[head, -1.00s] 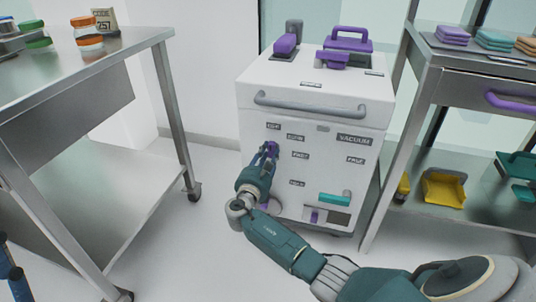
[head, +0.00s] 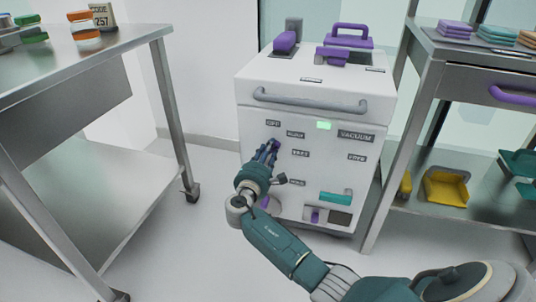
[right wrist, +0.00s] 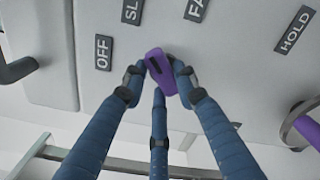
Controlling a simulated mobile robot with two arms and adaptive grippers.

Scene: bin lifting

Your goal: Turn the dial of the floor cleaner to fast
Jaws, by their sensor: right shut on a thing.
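The floor cleaner (head: 345,205) is a white box with a grey front handle and a VACUUM label. Its purple dial (right wrist: 160,72) sits on the front, near OFF (right wrist: 103,52), partly cropped SLOW (right wrist: 132,8) and FAST (right wrist: 196,8) labels, and HOLD (right wrist: 297,30). The upper end of the dial tilts toward the SLOW label in the right wrist view. My right gripper (head: 268,150) is shut on the dial, its blue fingers around it. In the head view the fingers mostly hide the dial. A small lamp (head: 323,125) glows green. My left gripper is not in view.
A steel table (head: 85,62) on wheels stands at the left with jars. A steel shelf unit (head: 415,105) stands close to the cleaner's right, holding folded cloths and a yellow bin (head: 446,188). The floor between the left table and the cleaner is clear.

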